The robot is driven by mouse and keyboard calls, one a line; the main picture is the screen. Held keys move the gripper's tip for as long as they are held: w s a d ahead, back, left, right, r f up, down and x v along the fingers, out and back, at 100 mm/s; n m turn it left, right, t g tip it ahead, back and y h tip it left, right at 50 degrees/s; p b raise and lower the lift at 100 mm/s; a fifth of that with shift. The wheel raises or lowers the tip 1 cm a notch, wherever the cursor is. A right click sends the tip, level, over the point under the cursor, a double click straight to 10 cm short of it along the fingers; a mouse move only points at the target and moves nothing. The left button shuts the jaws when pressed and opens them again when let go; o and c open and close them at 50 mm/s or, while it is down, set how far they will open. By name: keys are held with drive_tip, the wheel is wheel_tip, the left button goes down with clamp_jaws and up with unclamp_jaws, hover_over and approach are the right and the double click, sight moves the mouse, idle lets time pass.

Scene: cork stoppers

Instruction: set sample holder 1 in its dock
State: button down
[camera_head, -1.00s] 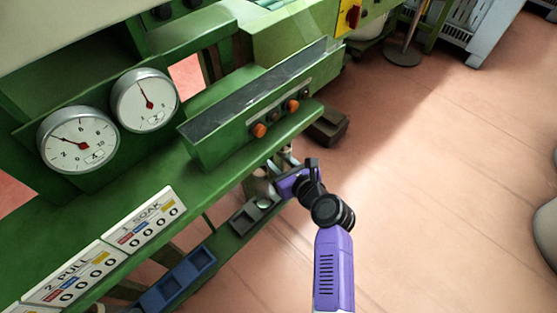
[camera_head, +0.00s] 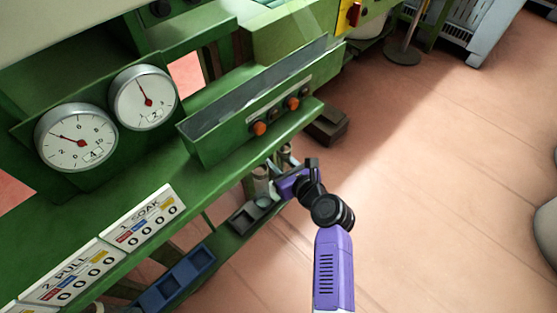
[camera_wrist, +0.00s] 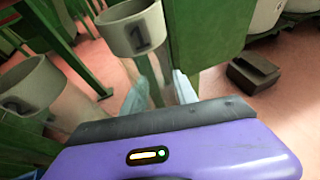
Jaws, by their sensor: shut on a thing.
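Sample holder 1 is a grey cup (camera_wrist: 135,31) marked "1", upright at the top of the wrist view. My gripper (camera_wrist: 163,88) has its pale fingers on either side just below the cup and is shut on it; the exact contact is partly hidden. In the head view my gripper (camera_head: 283,170) is at the front of the green bench, beside small grey cups. A second grey cup (camera_wrist: 32,88) marked "2" stands at the left of the wrist view. I cannot tell which part is the dock.
A dark grey tray (camera_head: 239,219) and a blue tray (camera_head: 149,299) lie on a low green shelf. The green bench (camera_head: 185,166) with a trough and orange knobs overhangs close to my arm. A brown block (camera_head: 327,124) is on the floor. Open floor lies right.

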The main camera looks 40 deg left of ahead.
drive_tip(key=shift+f, duration=0.3)
drive_tip(key=c, duration=0.9)
unclamp_jaws()
drive_tip(key=p+v, duration=0.3)
drive_tip(key=v, duration=0.4)
drive_tip(key=shift+s+d+r, duration=0.1)
drive_tip(key=shift+d+r, duration=0.05)
drive_tip(key=shift+d, duration=0.2)
